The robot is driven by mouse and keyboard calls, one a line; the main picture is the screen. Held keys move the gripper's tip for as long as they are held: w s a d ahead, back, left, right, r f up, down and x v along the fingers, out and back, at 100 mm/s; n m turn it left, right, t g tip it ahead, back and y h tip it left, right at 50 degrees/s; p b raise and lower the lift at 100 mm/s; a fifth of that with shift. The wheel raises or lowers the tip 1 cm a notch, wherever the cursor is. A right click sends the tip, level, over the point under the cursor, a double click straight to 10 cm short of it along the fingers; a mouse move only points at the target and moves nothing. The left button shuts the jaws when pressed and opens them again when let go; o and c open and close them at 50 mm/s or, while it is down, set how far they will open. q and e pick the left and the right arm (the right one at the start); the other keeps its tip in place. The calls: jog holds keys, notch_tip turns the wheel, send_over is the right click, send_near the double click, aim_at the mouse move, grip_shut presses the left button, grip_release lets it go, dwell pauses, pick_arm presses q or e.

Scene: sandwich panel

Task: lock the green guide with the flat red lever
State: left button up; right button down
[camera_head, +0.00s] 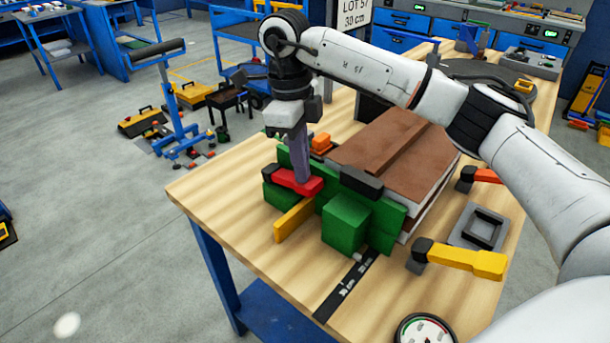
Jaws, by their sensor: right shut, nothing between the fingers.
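The green guide (346,222) is a set of green blocks and an upright plate along the front left edge of a brown-topped panel stack (395,150). The flat red lever (287,178), with a dark end at its left, lies across the guide's left part. My right gripper (303,181) points down with its fingers together and empty. Its fingertips are at the red part of the lever, seemingly touching it, though contact is hard to tell. The fingers hide a bit of the lever and the plate behind. My left gripper is out of view.
A yellow bar (293,220) sticks out from the guide below the red lever. A yellow-handled clamp (465,258), a red-handled one (487,176), a grey tray (464,236) and a round gauge (425,330) are on the wooden table (225,190). The table's left corner is clear.

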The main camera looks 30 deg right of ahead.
aim_at(290, 183)
jog(key=shift+f, duration=0.8)
jog(key=shift+w+a+r, duration=0.1)
jog(key=shift+w+r, duration=0.05)
jog(key=shift+r, duration=0.1)
jog(key=shift+w+a+r+p, duration=0.5)
jog(key=shift+w+a+p, duration=0.2)
jog(key=shift+w+p, duration=0.1)
jog(key=shift+w+a+f, duration=0.1)
jog(key=shift+w+a, duration=0.1)
jog(key=shift+w, duration=0.1)
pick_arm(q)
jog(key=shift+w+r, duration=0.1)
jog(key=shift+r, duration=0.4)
pick_arm(e)
jog(key=shift+r, duration=0.4)
notch_tip(290, 183, up, 10)
jog(key=shift+w+a+f, duration=0.25)
jog(key=shift+w+a, duration=0.05)
jog(key=shift+w, duration=0.05)
